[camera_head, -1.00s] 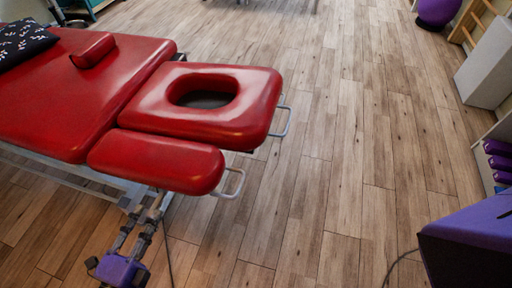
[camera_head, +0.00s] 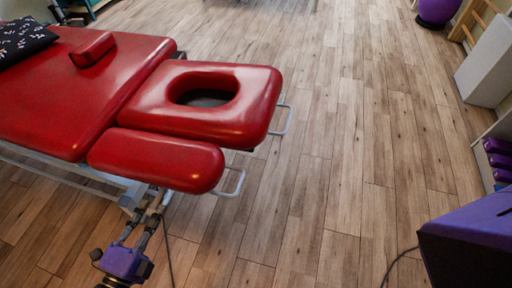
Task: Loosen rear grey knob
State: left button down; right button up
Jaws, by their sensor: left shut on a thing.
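The red treatment table (camera_head: 75,100) fills the left, with a headrest section (camera_head: 235,118) that has an oval face hole. A separate red arm pad (camera_head: 165,160) sits in front of it. My left gripper (camera_head: 156,205), with a purple body, reaches up from the lower left to the grey frame (camera_head: 135,193) under this pad. Its fingers are shut at the frame, on what appears to be a grey knob. The knob itself is hidden by the fingers and the pad, so I cannot see how far it is turned. My right gripper is out of view.
Metal loop handles (camera_head: 232,184) stick out at the headrest end. A purple and black box-like object (camera_head: 470,240) stands at the lower right with a cable on the floor. Pale boxes and a shelf line the right edge. The wooden floor (camera_head: 345,150) between is clear.

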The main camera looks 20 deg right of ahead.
pick_arm(q)
jog(key=shift+r, duration=0.15)
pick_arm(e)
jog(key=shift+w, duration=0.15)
pick_arm(q)
jog(key=n+p, duration=0.1)
jog(key=n, duration=0.2)
jog(key=shift+w+r+n+p, duration=0.1)
jog(key=shift+r+n+p, duration=0.05)
jog(key=shift+n+p, duration=0.2)
jog(key=n+p, duration=0.1)
jog(key=n, duration=0.3)
jog(key=shift+a+r+n+p, duration=0.1)
jog(key=shift+n+p, duration=0.15)
jog(key=shift+p, duration=0.1)
jog(key=n+p, duration=0.1)
jog(key=n, duration=0.3)
jog(key=shift+w+a+n, duration=0.1)
jog(key=shift+n, duration=0.2)
jog(key=n, duration=0.4)
jog(key=shift+w+a+n+p, duration=0.1)
jog(key=shift+n+p, duration=0.2)
jog(key=shift+n, duration=0.1)
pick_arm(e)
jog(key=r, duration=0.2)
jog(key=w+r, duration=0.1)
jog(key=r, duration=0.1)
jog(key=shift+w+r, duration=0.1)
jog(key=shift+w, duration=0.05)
